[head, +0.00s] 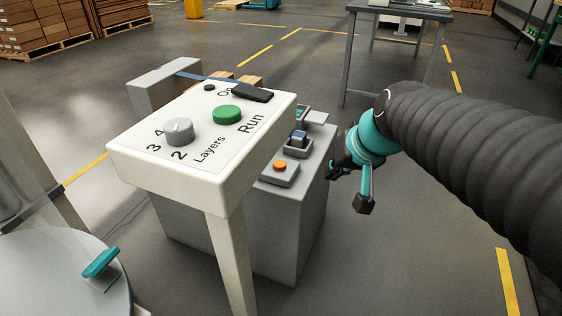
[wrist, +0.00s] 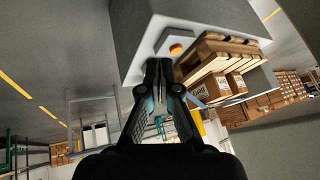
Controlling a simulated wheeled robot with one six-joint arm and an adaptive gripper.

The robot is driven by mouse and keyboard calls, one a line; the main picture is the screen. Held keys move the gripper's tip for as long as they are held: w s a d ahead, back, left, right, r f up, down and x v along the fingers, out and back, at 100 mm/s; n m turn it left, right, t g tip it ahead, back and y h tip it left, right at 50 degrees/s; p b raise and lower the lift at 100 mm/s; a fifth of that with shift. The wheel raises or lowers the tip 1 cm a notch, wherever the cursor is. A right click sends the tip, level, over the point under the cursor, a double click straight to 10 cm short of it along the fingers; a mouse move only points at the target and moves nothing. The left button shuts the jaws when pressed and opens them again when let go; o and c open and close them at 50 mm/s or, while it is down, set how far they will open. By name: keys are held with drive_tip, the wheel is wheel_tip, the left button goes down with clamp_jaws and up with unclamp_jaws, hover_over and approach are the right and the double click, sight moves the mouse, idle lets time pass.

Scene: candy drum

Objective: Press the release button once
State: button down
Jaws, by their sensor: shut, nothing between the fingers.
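An orange button (head: 280,166) sits on a small grey box on top of the grey cabinet (head: 262,235), behind the white control panel. No label on it is readable. The orange button also shows in the wrist view (wrist: 176,50), just above and right of my fingertips in the picture. My gripper (head: 333,172) is to the right of the cabinet in the head view, apart from the button. In the wrist view my gripper (wrist: 158,66) has its dark fingers together with nothing between them.
The white control panel (head: 150,155) carries a green Run button (head: 227,114), a grey Layers knob (head: 179,131) and a black switch (head: 252,92). Small grey boxes (head: 299,146) stand beside the orange button. A grey drum (head: 60,275) is at lower left.

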drive_tip(key=w+a+y, duration=0.2)
drive_tip(key=w+a, duration=0.3)
drive_tip(key=w, duration=0.6)
drive_tip(key=y+b, duration=0.1)
hover_over(282, 164)
wheel_tip(282, 164, down, 4)
drive_tip(key=shift+f+t, duration=0.2)
drive_tip(key=shift+t, duration=0.1)
drive_tip(key=shift+f, duration=0.15)
wheel_tip(282, 164, down, 7)
drive_tip(key=b, duration=0.5)
drive_tip(key=shift+f, duration=0.1)
drive_tip(key=shift+f+b, duration=0.7)
drive_tip(key=shift+b, duration=0.05)
drive_tip(key=shift+f+b, duration=0.4)
drive_tip(key=shift+b, duration=0.2)
